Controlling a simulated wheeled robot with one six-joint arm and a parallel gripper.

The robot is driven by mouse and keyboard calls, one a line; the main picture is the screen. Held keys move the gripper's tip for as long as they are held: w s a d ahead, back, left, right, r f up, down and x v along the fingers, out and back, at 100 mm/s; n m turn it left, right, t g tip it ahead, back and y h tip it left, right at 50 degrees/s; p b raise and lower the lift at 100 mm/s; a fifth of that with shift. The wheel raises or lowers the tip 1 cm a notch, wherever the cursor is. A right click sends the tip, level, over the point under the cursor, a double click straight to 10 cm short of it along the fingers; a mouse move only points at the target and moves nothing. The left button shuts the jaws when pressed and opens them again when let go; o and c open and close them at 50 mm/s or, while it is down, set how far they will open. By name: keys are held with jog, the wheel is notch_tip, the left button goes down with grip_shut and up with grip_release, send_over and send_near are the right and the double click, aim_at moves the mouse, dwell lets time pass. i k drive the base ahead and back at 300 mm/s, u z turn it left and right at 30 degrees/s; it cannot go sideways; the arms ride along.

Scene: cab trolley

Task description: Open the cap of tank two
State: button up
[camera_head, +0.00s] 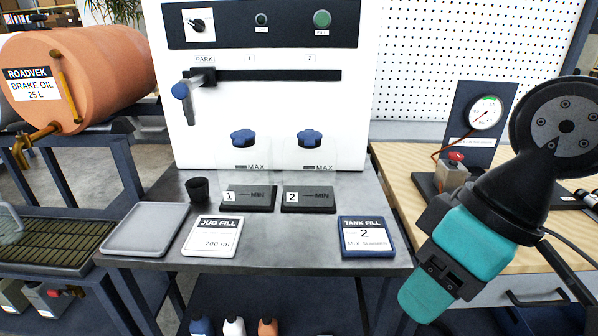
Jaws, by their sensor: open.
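The cap of tank two (310,138) is a dark blue knob on the right of two clear tanks, on the front of the white cabinet. It looks seated, with a MAX label just below it. Part of my arm, teal and black, stands at the right, apart from both caps.
On the grey table are a grey tray (146,230), a small black cup (198,189), a JUG FILL card (212,236) and a blue-framed TANK FILL card (367,237) reading 2. A blue-handled spout (187,90) hangs at PARK. A gauge (485,113) stands right.

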aim_at(309, 136)
jog(key=k, duration=0.5)
jog(key=u, duration=1.15)
jog(key=i, duration=1.1)
jog(key=z, duration=0.8)
